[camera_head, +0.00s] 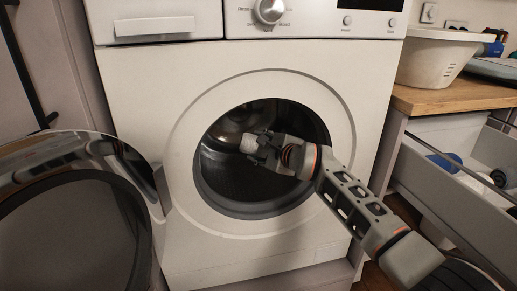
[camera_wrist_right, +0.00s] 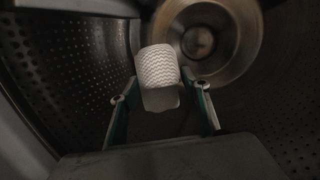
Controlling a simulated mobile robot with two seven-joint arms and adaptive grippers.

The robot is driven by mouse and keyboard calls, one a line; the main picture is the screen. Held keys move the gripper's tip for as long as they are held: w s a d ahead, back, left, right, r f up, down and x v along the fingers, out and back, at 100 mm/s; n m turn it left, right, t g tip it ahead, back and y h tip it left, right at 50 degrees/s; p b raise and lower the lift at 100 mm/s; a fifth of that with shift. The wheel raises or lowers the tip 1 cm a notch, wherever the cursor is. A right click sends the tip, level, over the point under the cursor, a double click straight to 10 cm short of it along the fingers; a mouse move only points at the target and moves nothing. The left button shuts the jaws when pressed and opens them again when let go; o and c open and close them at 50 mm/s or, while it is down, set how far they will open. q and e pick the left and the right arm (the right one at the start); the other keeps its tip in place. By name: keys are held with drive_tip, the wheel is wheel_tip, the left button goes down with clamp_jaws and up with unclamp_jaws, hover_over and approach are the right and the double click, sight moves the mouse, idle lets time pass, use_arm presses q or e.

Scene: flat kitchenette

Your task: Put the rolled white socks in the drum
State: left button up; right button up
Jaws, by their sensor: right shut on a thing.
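The rolled white socks (camera_wrist_right: 158,68) are a short ribbed white roll, held between the fingers of my right gripper (camera_wrist_right: 160,104) in the right wrist view. In the head view my right gripper (camera_head: 262,148) reaches through the round door opening, and the socks (camera_head: 249,143) show as a small pale shape at its tip. The drum (camera_head: 228,172) is dark perforated metal; its wall also fills the sides of the right wrist view (camera_wrist_right: 70,75). The socks are inside the drum opening, off the drum's wall as far as I can see. My left gripper is not in view.
The washer door (camera_head: 75,225) stands open to the left. At the right, a wooden counter (camera_head: 455,97) bears a white basket (camera_head: 432,60). An open drawer (camera_head: 445,190) below it holds several items. The drum's round rim surrounds my right arm.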

drive_tip(key=o, duration=1.1)
drive_tip(key=shift+s, duration=0.1)
